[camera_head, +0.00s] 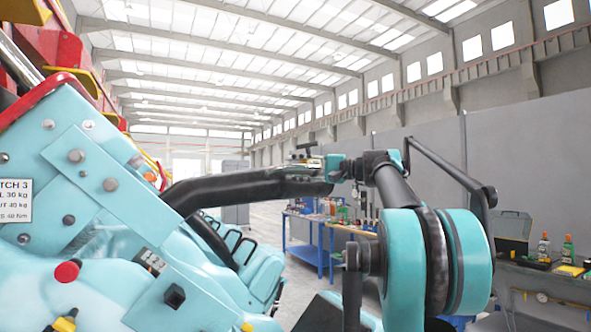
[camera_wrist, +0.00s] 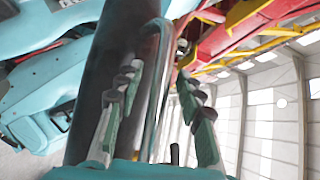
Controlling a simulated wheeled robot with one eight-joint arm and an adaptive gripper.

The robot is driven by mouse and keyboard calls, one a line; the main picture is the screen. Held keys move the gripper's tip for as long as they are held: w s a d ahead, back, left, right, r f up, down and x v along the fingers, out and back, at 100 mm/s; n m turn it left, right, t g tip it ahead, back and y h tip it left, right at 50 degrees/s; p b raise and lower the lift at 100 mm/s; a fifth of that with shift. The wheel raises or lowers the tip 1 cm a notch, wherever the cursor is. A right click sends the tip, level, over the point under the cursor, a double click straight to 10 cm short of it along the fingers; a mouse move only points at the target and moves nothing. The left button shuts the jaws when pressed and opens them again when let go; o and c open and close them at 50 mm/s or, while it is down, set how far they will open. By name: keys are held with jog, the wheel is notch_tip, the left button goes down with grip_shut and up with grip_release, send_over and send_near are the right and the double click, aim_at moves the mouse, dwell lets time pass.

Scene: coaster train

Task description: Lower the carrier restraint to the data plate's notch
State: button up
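The carrier restraint is a thick black padded bar (camera_head: 245,185) reaching right from the teal carrier (camera_head: 95,240). In the wrist view, a wide dark cylinder (camera_wrist: 112,70), which looks like this bar, stands beside a thinner shiny tube (camera_wrist: 158,75). My gripper (camera_wrist: 160,78) has its two fingers apart, with the shiny tube between them. Whether they touch it is unclear. In the head view, my gripper (camera_head: 310,163) is small at the bar's far end. A white data plate (camera_head: 15,201) with weight and torque figures is at the left edge. A small dark marked plate (camera_head: 150,262) sits lower; its markings are unreadable.
A red knob (camera_head: 67,271) and bolts stick out of the carrier. Teal seats (camera_head: 262,270) lie beyond. A blue workbench (camera_head: 308,240) stands behind, and a grey bench with bottles (camera_head: 567,250) at right. Red and yellow structure (camera_wrist: 260,25) is overhead in the wrist view.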

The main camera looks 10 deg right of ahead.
jog(key=shift+c, duration=0.5)
grip_shut()
notch_tip(320, 180, down, 26)
jog(key=d+m+t+y, duration=0.1)
jog(key=m+t+y, duration=0.1)
jog(key=m+t, duration=0.3)
jog(key=shift+w+m+y, duration=0.15)
jog(key=shift+m+y, duration=0.25)
jog(key=shift+m, duration=0.8)
jog(key=shift+r, duration=0.1)
jog(key=shift+o, duration=0.5)
grip_release()
jog(key=shift+d, duration=0.1)
